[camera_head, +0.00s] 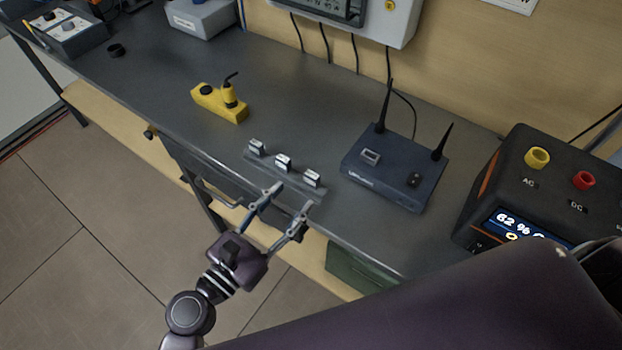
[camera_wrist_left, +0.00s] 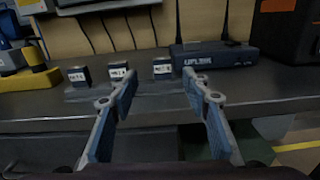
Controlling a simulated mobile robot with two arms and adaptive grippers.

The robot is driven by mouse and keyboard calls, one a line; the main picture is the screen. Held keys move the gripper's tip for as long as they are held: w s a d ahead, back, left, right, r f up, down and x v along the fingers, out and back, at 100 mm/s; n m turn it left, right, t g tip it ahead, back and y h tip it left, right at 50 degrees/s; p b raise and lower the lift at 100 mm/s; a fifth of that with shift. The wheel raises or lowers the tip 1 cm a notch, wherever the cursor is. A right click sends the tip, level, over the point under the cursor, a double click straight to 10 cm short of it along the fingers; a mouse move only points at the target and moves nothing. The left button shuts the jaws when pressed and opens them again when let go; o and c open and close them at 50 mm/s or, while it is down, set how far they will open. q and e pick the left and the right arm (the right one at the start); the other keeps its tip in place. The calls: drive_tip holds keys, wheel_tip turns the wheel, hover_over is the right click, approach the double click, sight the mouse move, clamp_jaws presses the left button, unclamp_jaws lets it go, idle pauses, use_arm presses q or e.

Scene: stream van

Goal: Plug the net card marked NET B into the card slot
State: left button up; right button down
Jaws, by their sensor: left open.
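Three small net cards stand in a row on a low grey rack (camera_head: 246,158) near the bench's front edge: a left card (camera_head: 257,147), a middle card (camera_head: 283,163) and a right card (camera_head: 312,179). Their white labels face the left wrist view, but I cannot surely read which is NET B. My left gripper (camera_head: 291,198) is open and empty, just in front of the rack, its fingers toward the middle and right cards. In the left wrist view the right card (camera_wrist_left: 163,68) shows between the fingers. The dark blue uplink box (camera_head: 398,180) has a light-framed slot (camera_head: 371,158) on top. My right gripper is out of view.
A yellow device (camera_head: 219,103) lies left of the rack. Two antennas (camera_head: 383,106) rise from the uplink box. A large black power unit (camera_head: 535,190) stands at the right. A drawer handle (camera_head: 218,196) juts below the bench edge. The bench between rack and box is clear.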

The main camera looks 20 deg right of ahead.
sight(310, 181)
use_arm(q)
drive_tip(key=shift+w+d+r+n, duration=0.1)
drive_tip(key=shift+w+d+n, duration=0.05)
drive_tip(key=shift+w+n, duration=0.15)
drive_tip(key=x, duration=0.3)
drive_tip(key=p+x, duration=0.1)
drive_tip(key=x, duration=0.3)
drive_tip(key=shift+s+d+f, duration=0.15)
drive_tip(key=shift+d+f, duration=0.05)
drive_tip(key=shift+d, duration=0.15)
drive_tip(key=c, duration=1)
